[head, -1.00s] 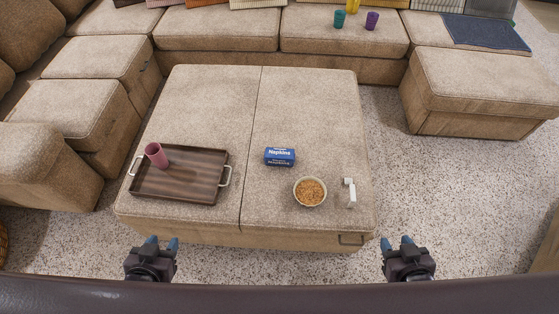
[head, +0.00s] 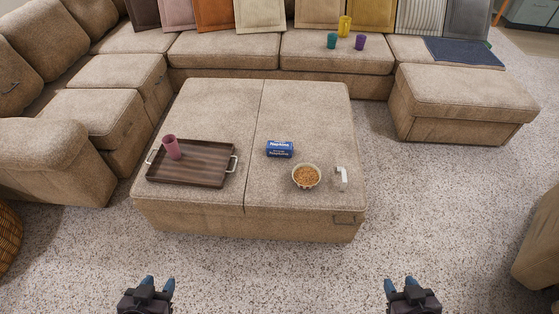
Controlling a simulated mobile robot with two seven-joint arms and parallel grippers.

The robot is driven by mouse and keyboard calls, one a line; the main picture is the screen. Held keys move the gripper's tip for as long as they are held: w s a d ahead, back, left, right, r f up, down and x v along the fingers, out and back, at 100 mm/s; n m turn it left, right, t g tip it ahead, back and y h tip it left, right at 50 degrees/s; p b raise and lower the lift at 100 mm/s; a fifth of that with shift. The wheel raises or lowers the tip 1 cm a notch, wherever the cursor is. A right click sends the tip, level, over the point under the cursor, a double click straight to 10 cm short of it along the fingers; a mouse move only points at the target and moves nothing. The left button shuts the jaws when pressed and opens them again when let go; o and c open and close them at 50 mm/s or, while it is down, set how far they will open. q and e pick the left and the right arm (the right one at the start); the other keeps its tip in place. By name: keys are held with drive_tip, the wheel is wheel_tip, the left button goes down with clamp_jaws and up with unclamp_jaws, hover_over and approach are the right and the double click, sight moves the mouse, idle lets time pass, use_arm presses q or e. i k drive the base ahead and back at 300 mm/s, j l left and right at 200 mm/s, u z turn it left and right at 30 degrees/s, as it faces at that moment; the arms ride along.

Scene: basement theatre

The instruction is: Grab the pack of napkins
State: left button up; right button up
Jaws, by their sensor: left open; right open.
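The pack of napkins (head: 280,149) is a small blue box with white lettering. It lies on the right half of the beige ottoman (head: 215,110), near its middle. My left gripper (head: 158,284) is at the bottom left, open and empty, over the floor in front of the ottoman. My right gripper (head: 402,286) is at the bottom right, open and empty, also over the floor. Both grippers are well apart from the napkins.
A brown tray (head: 205,177) with a pink cup (head: 171,147) is on the ottoman's left half. A bowl of snacks (head: 306,176) and a white object (head: 341,178) are near the napkins. Sofas surround the back and left. The speckled floor (head: 270,275) ahead is clear.

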sight(274, 148)
drive_tip(key=k+u, duration=0.2)
drive_tip(key=u, duration=0.25)
drive_tip(key=k+j+u, duration=0.1)
drive_tip(key=u, duration=0.35)
drive_tip(key=l+u, duration=0.2)
drive_tip(key=u, duration=1)
drive_tip(key=k+l, duration=0.15)
drive_tip(key=l, duration=0.25)
drive_tip(key=k+l, duration=0.1)
drive_tip(key=l, duration=0.35)
drive_tip(key=k+l, duration=0.15)
drive_tip(key=l, duration=0.25)
drive_tip(key=k+l, duration=0.15)
drive_tip(key=l, duration=0.25)
drive_tip(key=k+l, duration=0.1)
drive_tip(key=l, duration=0.3)
drive_tip(key=k+l, duration=0.15)
drive_tip(key=l, duration=0.3)
drive_tip(key=k+l, duration=0.15)
drive_tip(key=l, duration=0.25)
drive_tip(key=k+l, duration=0.1)
drive_tip(key=l, duration=0.7)
drive_tip(key=k+l, duration=0.1)
drive_tip(key=l, duration=0.25)
drive_tip(key=i, duration=0.25)
